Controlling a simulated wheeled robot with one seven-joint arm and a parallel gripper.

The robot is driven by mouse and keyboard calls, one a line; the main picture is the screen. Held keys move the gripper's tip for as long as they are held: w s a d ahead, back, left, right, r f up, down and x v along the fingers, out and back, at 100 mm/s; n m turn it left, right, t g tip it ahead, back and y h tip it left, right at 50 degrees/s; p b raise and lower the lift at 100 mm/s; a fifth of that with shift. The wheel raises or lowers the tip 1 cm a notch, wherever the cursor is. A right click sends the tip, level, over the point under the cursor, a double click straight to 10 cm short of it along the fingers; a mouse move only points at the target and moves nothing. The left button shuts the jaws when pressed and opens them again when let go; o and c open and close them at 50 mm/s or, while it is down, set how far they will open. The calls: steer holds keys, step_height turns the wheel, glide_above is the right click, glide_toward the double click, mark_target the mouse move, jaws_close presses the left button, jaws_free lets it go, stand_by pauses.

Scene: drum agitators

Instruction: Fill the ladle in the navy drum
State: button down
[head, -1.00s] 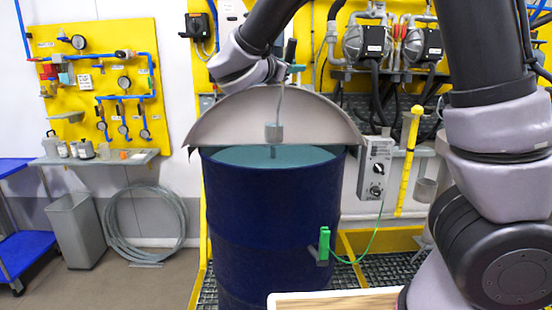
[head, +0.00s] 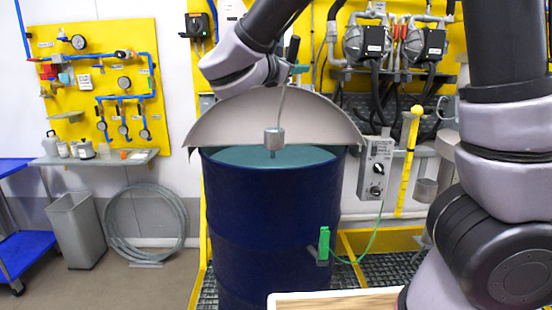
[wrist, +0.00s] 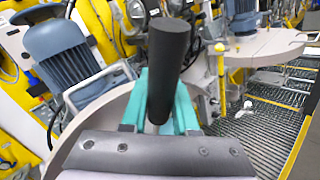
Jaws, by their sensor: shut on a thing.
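The navy drum (head: 270,225) stands upright in the middle of the head view. Blue-green liquid (head: 235,156) shows in its open top. The ladle has a small grey metal cup (head: 274,138), a thin rod and a black grip (wrist: 168,65). The cup hangs upright over the opening, its lower part overlapping the liquid in the picture; I cannot tell whether it touches the liquid. The cup's inside is hidden. My gripper (head: 297,69) is above the drum, shut on the ladle's black grip; its teal fingers (wrist: 160,100) flank the grip in the wrist view.
A grey half-round lid (head: 225,122) rises behind the drum opening. A green clamp (head: 324,243) with a green wire sits at the drum's right side. A grey control box (head: 376,168) and a yellow post (head: 409,160) stand to the right. A pale-rimmed board (head: 335,300) is in front.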

steer(key=s, duration=1.3)
steer(key=shift+s, duration=0.35)
steer(key=shift+d, duration=0.1)
stand_by(0.4)
